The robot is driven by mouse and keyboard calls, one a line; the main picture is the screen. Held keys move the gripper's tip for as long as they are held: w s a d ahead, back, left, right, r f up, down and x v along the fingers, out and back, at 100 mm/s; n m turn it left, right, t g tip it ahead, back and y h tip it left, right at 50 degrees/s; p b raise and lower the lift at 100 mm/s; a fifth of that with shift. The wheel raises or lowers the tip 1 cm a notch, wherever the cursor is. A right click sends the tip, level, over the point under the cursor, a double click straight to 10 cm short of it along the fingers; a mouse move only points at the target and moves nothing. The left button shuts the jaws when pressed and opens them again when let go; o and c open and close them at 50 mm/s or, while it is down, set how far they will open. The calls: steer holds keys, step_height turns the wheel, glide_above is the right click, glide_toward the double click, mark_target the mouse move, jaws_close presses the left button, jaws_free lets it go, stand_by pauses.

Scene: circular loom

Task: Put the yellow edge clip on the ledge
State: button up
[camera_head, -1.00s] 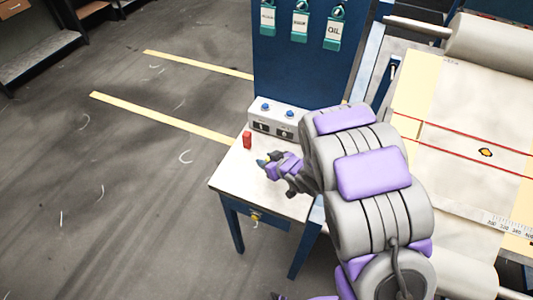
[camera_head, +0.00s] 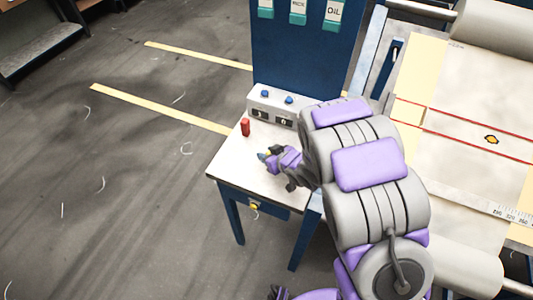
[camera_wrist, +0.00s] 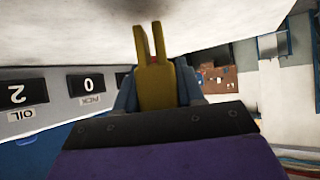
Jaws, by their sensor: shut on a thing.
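The yellow edge clip (camera_wrist: 155,85) stands upright in the wrist view, its two prongs pointing up the picture. My gripper (camera_wrist: 157,84) is shut on its body, with a blue-grey finger on each side. In the head view my gripper (camera_head: 264,157) is over the white tabletop (camera_head: 228,164), which looks to be the ledge. The clip is too small there to make out well. In the wrist view a pale surface (camera_wrist: 80,30) fills the top, close to the prong tips. I cannot tell whether they touch it.
A control box (camera_head: 272,107) with blue buttons stands at the table's back; its number windows (camera_wrist: 85,84) show in the wrist view. A red cylinder (camera_head: 245,127) stands on the table's left side. A blue panel (camera_head: 300,60) rises behind. The loom (camera_head: 470,110) is at right.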

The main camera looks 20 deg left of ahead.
steer(key=shift+a+f, duration=0.35)
steer(key=shift+f, duration=0.05)
steer(key=o, duration=0.9)
steer(key=shift+a+f, duration=0.1)
steer(key=shift+a, duration=0.2)
steer(key=o, duration=0.3)
steer(key=shift+d, duration=0.35)
steer(key=shift+o, duration=0.2)
steer(key=shift+d, duration=0.1)
steer(key=shift+r, duration=0.2)
steer(key=p+v, duration=0.3)
steer(key=v, duration=0.5)
steer(key=shift+s+r+p, duration=0.1)
steer(key=shift+r+p, duration=0.15)
steer(key=shift+p, duration=0.15)
steer(key=p, duration=0.2)
steer(key=shift+d+r+p, duration=0.25)
steer(key=shift+d+p, duration=0.1)
steer(key=shift+p, duration=0.05)
steer(key=shift+p, duration=0.55)
